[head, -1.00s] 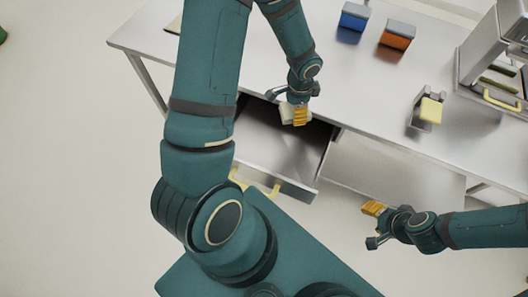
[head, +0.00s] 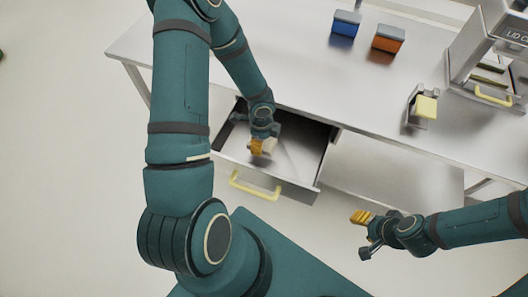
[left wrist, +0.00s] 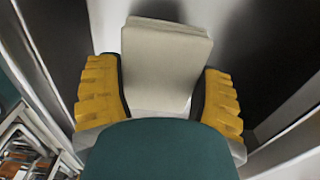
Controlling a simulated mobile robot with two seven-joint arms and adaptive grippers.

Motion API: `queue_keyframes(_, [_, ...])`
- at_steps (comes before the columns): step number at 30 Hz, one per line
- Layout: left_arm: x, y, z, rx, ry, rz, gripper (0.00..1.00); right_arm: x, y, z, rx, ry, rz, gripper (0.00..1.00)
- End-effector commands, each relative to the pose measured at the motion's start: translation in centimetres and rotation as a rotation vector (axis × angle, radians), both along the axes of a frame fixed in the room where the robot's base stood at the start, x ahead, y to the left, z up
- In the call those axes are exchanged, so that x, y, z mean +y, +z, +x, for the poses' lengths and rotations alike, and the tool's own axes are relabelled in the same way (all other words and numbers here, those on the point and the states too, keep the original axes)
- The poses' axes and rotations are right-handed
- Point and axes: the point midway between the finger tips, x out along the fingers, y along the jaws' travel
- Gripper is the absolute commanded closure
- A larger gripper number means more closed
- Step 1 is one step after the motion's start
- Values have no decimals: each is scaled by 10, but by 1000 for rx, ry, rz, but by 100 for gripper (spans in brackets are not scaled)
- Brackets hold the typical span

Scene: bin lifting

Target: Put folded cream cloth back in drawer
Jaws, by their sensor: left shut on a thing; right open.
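The folded cream cloth (left wrist: 163,58) is between the yellow-padded fingers of my left gripper (left wrist: 162,100) in the left wrist view. My left gripper (head: 262,147) is shut on it; in the head view only a small pale part of the cloth (head: 270,146) shows beside the fingers. The gripper is over the open drawer (head: 298,152), pointing down into it. I cannot tell whether the cloth touches the drawer floor. The drawer has a yellow handle (head: 255,186) on its front. My right gripper (head: 364,233) is open and empty, in front of the bench and right of the drawer.
The metal bench top (head: 300,82) carries a blue box (head: 345,23), an orange box (head: 388,38), a small stand with a yellow pad (head: 425,107) and a grey machine with a yellow-handled tray (head: 492,97). The middle of the bench top is clear.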

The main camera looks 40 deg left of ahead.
Motion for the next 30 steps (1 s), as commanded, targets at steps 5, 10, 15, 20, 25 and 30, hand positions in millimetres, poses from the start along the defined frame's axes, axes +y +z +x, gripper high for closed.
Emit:
queue_keyframes(5, [0, -24, 0, -1, 2, 0, 64, 0, -10, -3, 7, 5, 2, 50])
queue_keyframes(10, [0, -36, 0, 1, 3, 1, 64, 1, -14, -4, 10, 7, 2, 50])
queue_keyframes(15, [0, -60, 0, 0, 4, 0, 64, 1, -25, -7, 16, 13, 4, 50])
queue_keyframes(20, [0, -63, 0, -1, 5, 0, 64, 1, -24, -8, 18, 14, 4, 50])
queue_keyframes(25, [0, -63, 0, -1, 5, 0, 64, 1, -25, -8, 18, 14, 4, 50])
queue_keyframes(30, [0, -65, 0, -1, 4, 1, 7, 1, -27, -8, 19, 15, 4, 50])
